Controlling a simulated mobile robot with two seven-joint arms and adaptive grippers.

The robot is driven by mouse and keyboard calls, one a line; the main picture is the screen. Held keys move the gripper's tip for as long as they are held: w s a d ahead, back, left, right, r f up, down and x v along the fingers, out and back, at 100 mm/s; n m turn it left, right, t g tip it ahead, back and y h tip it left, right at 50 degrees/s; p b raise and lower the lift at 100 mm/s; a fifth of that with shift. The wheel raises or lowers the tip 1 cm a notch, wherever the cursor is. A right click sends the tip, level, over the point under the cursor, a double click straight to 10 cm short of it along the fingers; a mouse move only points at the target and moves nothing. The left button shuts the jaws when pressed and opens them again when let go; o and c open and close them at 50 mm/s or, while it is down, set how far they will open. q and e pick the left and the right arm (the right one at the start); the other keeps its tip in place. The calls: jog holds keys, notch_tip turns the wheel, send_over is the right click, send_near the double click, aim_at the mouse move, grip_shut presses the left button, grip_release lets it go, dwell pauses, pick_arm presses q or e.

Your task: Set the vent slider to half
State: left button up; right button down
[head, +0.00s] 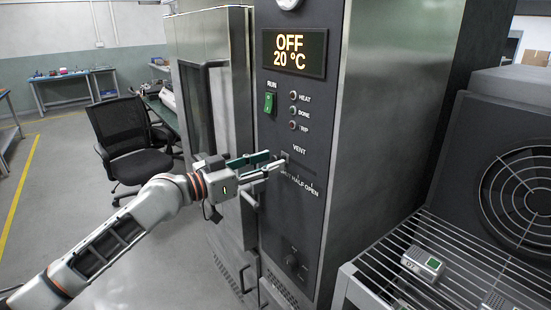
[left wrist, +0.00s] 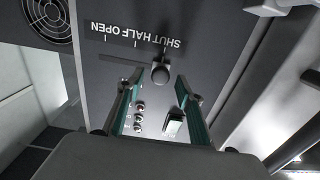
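In the head view the knob is small and largely covered by my left fingertips. My left gripper (head: 272,162) is at the panel just below the VENT label (head: 299,149). Its two green-lined fingers are apart, and the left wrist view shows the knob between and just past the tips (left wrist: 152,84). I cannot tell whether they touch it. My right gripper is not in view.
The panel also has a display reading OFF 20 °C (head: 294,53), a green RUN switch (head: 269,103), several indicator lamps (head: 293,111) and a lower knob (head: 291,260). The oven door (head: 215,90) stands left of the panel. A slatted rack (head: 390,260) is at right.

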pick_arm(q)
jog(key=shift+x, duration=1.5)
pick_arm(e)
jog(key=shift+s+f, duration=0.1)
pick_arm(q)
grip_shut()
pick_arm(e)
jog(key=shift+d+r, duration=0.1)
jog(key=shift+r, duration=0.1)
